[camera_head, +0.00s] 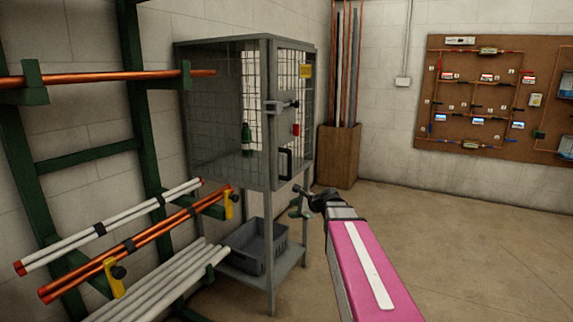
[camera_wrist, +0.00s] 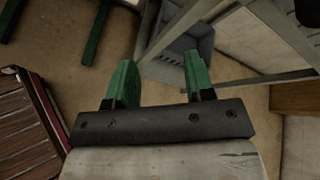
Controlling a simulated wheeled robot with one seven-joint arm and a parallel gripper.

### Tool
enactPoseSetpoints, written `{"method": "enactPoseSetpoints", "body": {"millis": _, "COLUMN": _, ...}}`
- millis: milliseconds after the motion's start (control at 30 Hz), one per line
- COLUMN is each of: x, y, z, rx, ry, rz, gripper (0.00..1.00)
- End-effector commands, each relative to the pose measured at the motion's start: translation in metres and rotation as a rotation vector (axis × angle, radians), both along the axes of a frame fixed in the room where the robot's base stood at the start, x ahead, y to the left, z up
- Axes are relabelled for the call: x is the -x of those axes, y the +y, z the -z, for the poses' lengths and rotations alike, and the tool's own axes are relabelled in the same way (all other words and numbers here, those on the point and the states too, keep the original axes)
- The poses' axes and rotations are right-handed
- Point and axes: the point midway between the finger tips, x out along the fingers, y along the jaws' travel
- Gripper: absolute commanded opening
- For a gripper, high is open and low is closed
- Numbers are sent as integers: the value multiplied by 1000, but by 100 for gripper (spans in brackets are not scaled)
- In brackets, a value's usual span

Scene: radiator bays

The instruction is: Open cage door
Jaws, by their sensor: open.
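The grey mesh cage (camera_head: 215,110) stands on legs against the back wall. Its door (camera_head: 293,120) is on the right-hand face and looks shut. The door has a latch bolt (camera_head: 281,106) with a dark knob, a red tag (camera_head: 296,130) and a black pull handle (camera_head: 285,164). A dark green bottle (camera_head: 246,138) stands inside. My gripper (camera_head: 296,207) is low in front of the cage's stand, below and apart from the handle. In the wrist view my gripper (camera_wrist: 159,80) has its two green fingers spread with nothing between them.
A grey crate (camera_head: 258,245) sits on the stand's lower shelf; it also shows in the wrist view (camera_wrist: 180,58). A green rack with copper and white pipes (camera_head: 120,240) stands at left. A wooden bin (camera_head: 338,155) stands behind. The floor at right is clear.

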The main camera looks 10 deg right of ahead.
Motion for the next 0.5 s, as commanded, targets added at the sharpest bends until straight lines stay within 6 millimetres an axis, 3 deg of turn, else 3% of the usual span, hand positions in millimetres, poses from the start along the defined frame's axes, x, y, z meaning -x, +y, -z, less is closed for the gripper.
{"method": "enactPoseSetpoints", "body": {"millis": 33, "x": -20, "y": -11, "z": -26, "rx": -125, "ry": 16, "rz": 72, "gripper": 48}}
{"method": "enactPoseSetpoints", "body": {"millis": 100, "x": -38, "y": -23, "z": -58, "rx": -302, "ry": 50, "rz": 156, "gripper": 48}}
{"method": "enactPoseSetpoints", "body": {"millis": 233, "x": -60, "y": -44, "z": -107, "rx": -571, "ry": 106, "rz": 251, "gripper": 48}}
{"method": "enactPoseSetpoints", "body": {"millis": 333, "x": -68, "y": -56, "z": -131, "rx": -707, "ry": 136, "rz": 287, "gripper": 48}}
{"method": "enactPoseSetpoints", "body": {"millis": 500, "x": -75, "y": -61, "z": -146, "rx": -794, "ry": 160, "rz": 303, "gripper": 48}}
